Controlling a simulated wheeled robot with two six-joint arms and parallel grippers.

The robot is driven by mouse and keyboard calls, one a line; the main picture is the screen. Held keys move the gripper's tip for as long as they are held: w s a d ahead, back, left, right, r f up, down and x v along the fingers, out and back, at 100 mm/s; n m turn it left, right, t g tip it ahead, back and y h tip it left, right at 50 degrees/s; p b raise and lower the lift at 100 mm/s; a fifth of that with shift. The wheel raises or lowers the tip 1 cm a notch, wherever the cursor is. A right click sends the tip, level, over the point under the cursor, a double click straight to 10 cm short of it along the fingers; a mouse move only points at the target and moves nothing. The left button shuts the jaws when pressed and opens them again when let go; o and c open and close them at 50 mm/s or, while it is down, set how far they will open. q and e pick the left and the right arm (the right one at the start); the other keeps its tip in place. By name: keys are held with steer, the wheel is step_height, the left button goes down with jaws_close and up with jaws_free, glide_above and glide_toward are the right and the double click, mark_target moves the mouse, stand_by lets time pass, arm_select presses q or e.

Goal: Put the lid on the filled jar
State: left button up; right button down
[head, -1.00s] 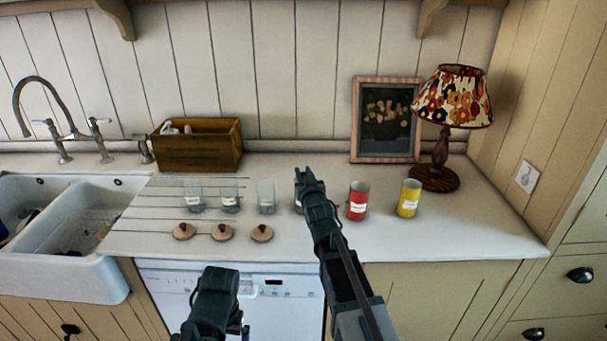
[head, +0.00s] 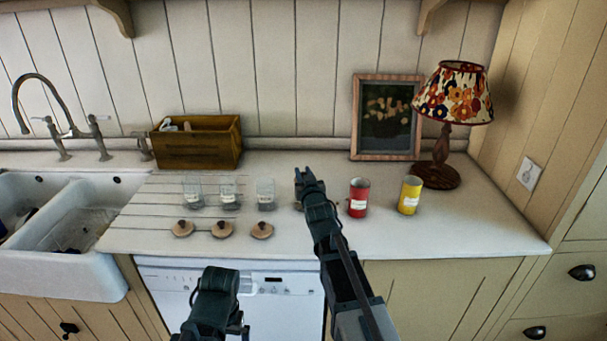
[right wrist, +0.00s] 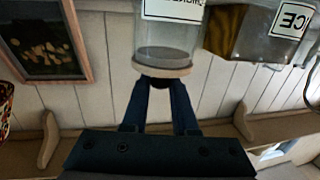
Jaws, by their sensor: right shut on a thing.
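My right gripper (head: 305,174) is over the counter, left of the red can. In the right wrist view, which is upside down, its fingers (right wrist: 160,100) are shut on the dark knob of a round wooden lid (right wrist: 160,69). The lid is at the mouth of a clear labelled jar (right wrist: 168,38) and appears to touch it. In the head view my right gripper mostly hides this jar. Its contents are not clear. My left arm is low at the bottom of the head view; its jaws (head: 240,325) do not show clearly.
Three glass jars (head: 229,194) stand in a row to the left, with three knobbed lids (head: 221,229) in front. A red can (head: 358,197) and a yellow can (head: 410,195) stand right. Behind are a wooden box (head: 195,147), framed picture (head: 387,118) and lamp (head: 453,95).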

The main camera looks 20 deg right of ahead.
steer(key=c, duration=1)
jaws_free()
steer(key=s, duration=0.7)
steer(key=s+a, duration=0.1)
steer(key=s, duration=0.3)
steer(key=shift+r+p, duration=0.25)
steer(key=shift+p, duration=0.1)
